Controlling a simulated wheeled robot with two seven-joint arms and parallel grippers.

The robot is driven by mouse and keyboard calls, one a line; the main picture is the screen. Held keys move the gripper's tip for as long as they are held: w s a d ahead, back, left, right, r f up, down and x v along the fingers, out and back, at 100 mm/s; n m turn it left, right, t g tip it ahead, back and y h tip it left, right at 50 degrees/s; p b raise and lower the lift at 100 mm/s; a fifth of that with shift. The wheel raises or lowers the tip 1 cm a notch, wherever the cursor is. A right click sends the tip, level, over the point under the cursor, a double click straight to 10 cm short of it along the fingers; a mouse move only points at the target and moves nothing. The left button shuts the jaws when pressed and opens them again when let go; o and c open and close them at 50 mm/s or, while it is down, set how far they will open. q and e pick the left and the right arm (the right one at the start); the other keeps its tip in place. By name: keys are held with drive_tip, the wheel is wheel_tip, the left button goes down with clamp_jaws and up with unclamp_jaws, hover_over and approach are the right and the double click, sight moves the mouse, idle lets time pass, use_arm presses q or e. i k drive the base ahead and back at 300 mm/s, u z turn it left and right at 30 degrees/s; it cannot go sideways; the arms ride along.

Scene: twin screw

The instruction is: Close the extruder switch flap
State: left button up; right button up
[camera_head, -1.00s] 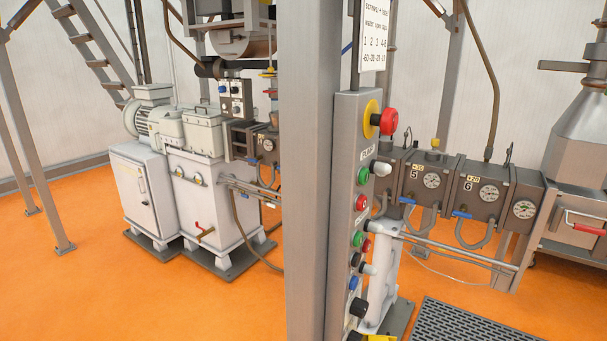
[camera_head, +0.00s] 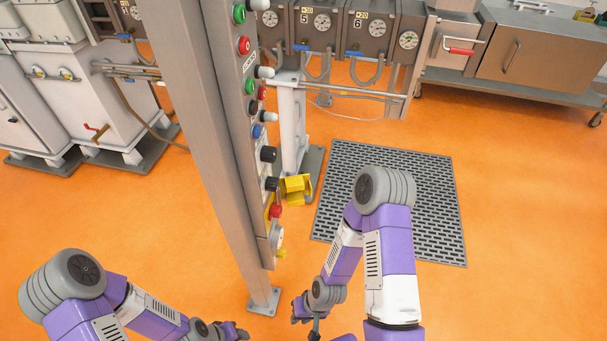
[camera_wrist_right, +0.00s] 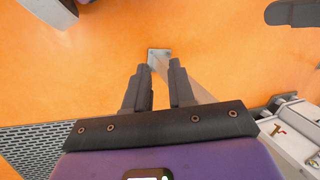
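A yellow flap (camera_head: 296,189) sticks out to the right from the lower part of the grey switch panel (camera_head: 262,170) and looks raised open. A red switch (camera_head: 275,211) sits just below it on the panel. My right gripper (camera_head: 297,311) is low in the head view, below and apart from the flap. In the right wrist view its two dark fingers (camera_wrist_right: 159,67) are apart with nothing between them. The flap does not show in that view. My left gripper (camera_head: 240,332) is at the bottom edge, small and partly cut off; its finger gap is unclear.
A grey post (camera_head: 205,130) stands along the panel, its foot plate (camera_head: 264,301) on the orange floor. A dark floor grating (camera_head: 440,215) lies to the right. Extruder units with gauges (camera_head: 370,30) stand behind. Floor around the post's foot is clear.

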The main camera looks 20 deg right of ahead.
sight(293, 188)
drive_tip(key=z, duration=2.3)
drive_tip(key=i, duration=1.75)
drive_tip(key=u, duration=2.4)
